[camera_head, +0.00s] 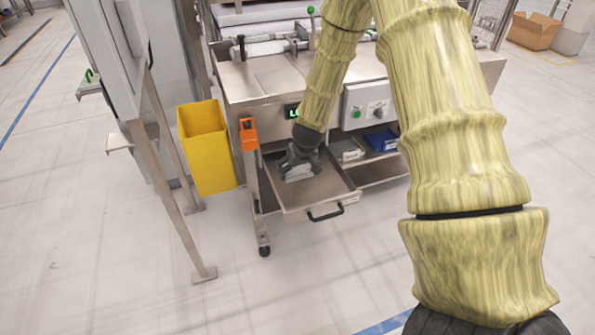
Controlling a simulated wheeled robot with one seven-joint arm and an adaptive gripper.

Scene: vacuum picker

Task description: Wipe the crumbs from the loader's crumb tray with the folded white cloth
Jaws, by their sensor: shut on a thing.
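The loader's crumb tray (325,187) is a metal drawer with a black handle, pulled out from the front of the steel loader (262,82). My gripper (298,168) reaches down into the tray, near its back left part. It is shut on the folded white cloth (298,174), which shows as a small pale grey patch under the fingers. The cloth is low in the tray; I cannot tell how firmly it touches the floor. Crumbs are too small to make out. My arm hides part of the loader.
A blue bin (381,141) and a white item (352,155) sit on the shelf right of the tray. A control box (366,104) is above. The floor in front is clear.

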